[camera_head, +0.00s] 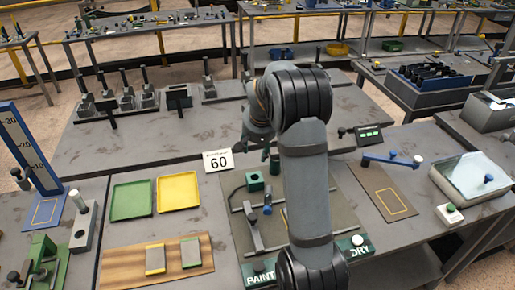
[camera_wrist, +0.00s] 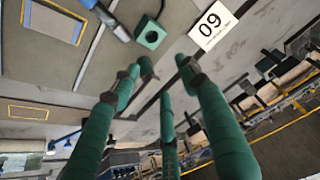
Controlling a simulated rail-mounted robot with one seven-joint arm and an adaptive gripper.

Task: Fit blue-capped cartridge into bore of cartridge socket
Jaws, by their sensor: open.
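The cartridge socket is a small green block with a round dark bore in its top (camera_head: 254,181). It stands on the dark mat and also shows at the top of the wrist view (camera_wrist: 150,33). The blue-capped cartridge (camera_head: 267,198) appears just in front of the socket, apart from it. In the wrist view a grey-blue cylindrical part (camera_wrist: 112,22) beside the socket may be the cartridge, cut off by the top edge. My gripper (camera_wrist: 167,80) has green fingers spread apart with nothing between them. It is above the bench near the socket. In the head view my arm hides most of it.
Green (camera_head: 131,200) and yellow (camera_head: 177,191) trays lie left. A grey upright part (camera_head: 253,228) and thin rails lie on the mat. A blue-handled lever (camera_head: 392,159) is right. Stands (camera_head: 126,96) line the back left.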

